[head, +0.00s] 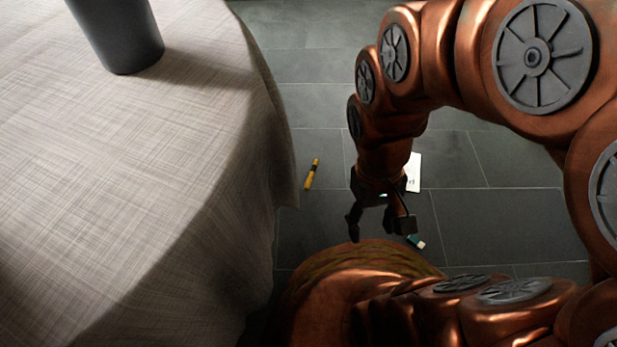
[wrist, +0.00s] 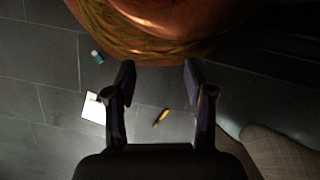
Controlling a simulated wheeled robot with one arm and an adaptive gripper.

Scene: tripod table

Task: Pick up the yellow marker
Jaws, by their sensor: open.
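The yellow marker (head: 312,174) lies on the dark tiled floor, just right of the table's cloth edge in the head view. It has a dark band near its middle. My gripper (head: 378,232) points down, open and empty, to the right of the marker and nearer to me. In the wrist view the marker (wrist: 161,117) shows on the floor between the two fingers of my gripper (wrist: 158,72), well below them and not touched.
A cloth-covered table (head: 150,190) with a dark grey pot (head: 122,40) fills the left. A white card (head: 413,172) and a small teal object (head: 416,241) lie on the floor near my gripper. Tiles behind the marker are clear.

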